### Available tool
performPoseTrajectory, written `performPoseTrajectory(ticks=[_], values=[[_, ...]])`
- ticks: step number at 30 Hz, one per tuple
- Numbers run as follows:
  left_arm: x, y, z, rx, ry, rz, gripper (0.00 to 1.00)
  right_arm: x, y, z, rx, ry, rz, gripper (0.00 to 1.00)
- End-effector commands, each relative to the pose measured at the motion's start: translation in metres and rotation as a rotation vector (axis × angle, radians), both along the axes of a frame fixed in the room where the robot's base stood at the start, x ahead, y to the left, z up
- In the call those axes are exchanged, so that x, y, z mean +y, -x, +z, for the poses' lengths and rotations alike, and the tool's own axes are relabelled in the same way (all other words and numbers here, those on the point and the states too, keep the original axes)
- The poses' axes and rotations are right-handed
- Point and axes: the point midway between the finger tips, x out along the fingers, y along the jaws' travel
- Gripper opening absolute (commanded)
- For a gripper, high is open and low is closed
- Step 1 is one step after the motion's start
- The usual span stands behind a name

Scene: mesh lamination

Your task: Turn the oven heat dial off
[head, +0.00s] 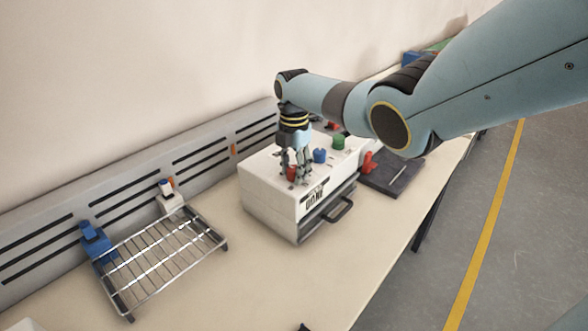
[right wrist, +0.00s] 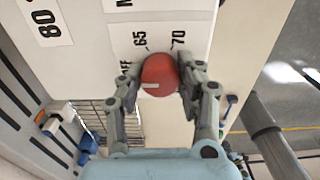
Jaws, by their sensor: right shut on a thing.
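The white oven (head: 268,200) stands on the bench with its dials on top. The red heat dial (head: 291,174) is at its near left part, partly hidden by my right gripper (head: 294,176), which reaches down from above. In the right wrist view the red dial (right wrist: 160,75) sits between the two fingers of my right gripper (right wrist: 160,88), shut on it from both sides. A white mark on the dial faces left in that view. Printed labels 65 and 70 show beyond it, and an OFF label at left is partly covered by a finger. My left gripper is not in view.
A blue dial (head: 320,156) and a green dial (head: 338,142) stand on the oven behind the gripper. A wire rack (head: 165,258) lies to the left. A dark plate (head: 398,174) and a red object (head: 368,161) are to the right.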

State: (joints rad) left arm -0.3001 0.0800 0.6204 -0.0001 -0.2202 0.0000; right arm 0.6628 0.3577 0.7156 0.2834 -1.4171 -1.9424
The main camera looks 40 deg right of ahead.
Motion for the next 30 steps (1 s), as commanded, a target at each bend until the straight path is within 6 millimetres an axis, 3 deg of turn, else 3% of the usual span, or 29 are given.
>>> performPoseTrajectory(ticks=[6, 7, 12, 23, 26, 30], values=[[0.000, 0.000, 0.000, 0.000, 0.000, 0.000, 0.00, 0.000, -0.002, 0.002, -0.005, 0.001, 0.001, 0.04], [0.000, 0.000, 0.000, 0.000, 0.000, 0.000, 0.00, 0.000, -0.002, 0.002, -0.005, 0.001, 0.001, 0.38], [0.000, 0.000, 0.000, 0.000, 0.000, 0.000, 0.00, 0.000, -0.001, 0.001, -0.003, 0.001, 0.000, 0.59], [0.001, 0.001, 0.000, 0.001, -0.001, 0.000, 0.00, -0.001, -0.001, 0.007, -0.003, 0.002, 0.000, 0.59], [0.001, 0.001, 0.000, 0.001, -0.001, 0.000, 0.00, -0.001, -0.001, 0.020, -0.004, 0.002, 0.001, 0.59], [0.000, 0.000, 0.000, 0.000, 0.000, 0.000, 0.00, -0.001, -0.001, 0.052, -0.005, 0.003, 0.002, 0.59]])
